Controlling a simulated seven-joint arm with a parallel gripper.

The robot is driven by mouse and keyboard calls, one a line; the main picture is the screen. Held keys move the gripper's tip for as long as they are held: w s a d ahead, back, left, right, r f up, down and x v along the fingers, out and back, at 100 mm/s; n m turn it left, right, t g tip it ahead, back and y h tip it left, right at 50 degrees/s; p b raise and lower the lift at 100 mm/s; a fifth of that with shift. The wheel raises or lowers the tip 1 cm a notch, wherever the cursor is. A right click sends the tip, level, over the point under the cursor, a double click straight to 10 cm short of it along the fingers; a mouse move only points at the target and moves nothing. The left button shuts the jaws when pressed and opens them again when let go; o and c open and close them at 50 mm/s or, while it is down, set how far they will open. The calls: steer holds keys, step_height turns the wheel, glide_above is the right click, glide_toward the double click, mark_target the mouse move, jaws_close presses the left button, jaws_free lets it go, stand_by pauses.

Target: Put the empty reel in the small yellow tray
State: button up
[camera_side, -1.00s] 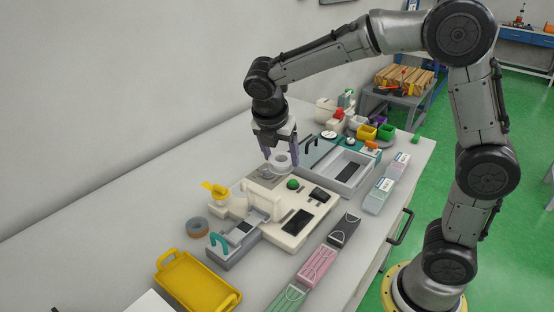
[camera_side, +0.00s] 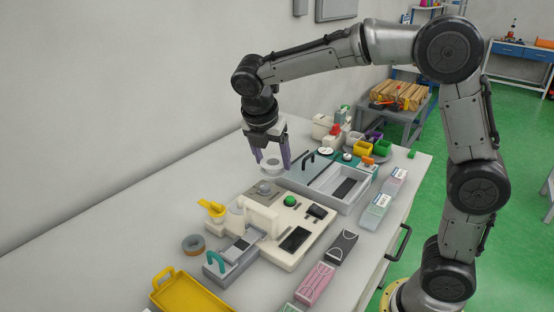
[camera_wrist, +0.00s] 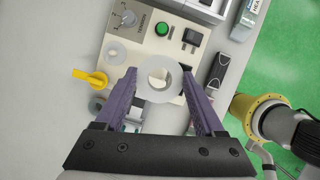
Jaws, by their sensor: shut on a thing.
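My gripper (camera_side: 271,163) is shut on the pale, empty reel (camera_side: 272,171), a ring with an open middle. It holds the reel in the air above the far end of the cream machine (camera_side: 270,239). In the wrist view the reel (camera_wrist: 175,77) sits between the two purple fingers. The small yellow tray (camera_side: 203,306), with raised handles, lies on the bench at the lower left and looks empty; its near part is cut off by the frame.
A grey-brown ring (camera_side: 186,246) lies between tray and machine. A yellow piece (camera_side: 213,209) stands at the machine's left side. A grey open box (camera_side: 345,202) and small coloured bins (camera_side: 363,148) are farther back. Pink and dark cases line the right edge. The left bench is clear.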

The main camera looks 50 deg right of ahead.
steer(key=a+f+n+t+y, duration=0.1)
steer(key=a+f+n, duration=0.35)
steer(key=a, duration=0.95)
steer(key=a+f+n+t, duration=0.1)
steer(key=a+f+n, duration=0.1)
steer(key=a+f, duration=0.9)
steer(key=shift+w+a+f, duration=0.15)
steer(key=shift+a+f, duration=0.5)
steer(key=shift+f, duration=0.2)
steer(key=shift+w+a+f, duration=0.15)
steer(key=shift+a+f, duration=0.5)
steer(key=shift+f, duration=0.2)
steer(key=shift+f, duration=0.2)
steer(key=o, duration=1.4)
steer(key=shift+r, duration=0.15)
steer(key=shift+r, duration=0.9)
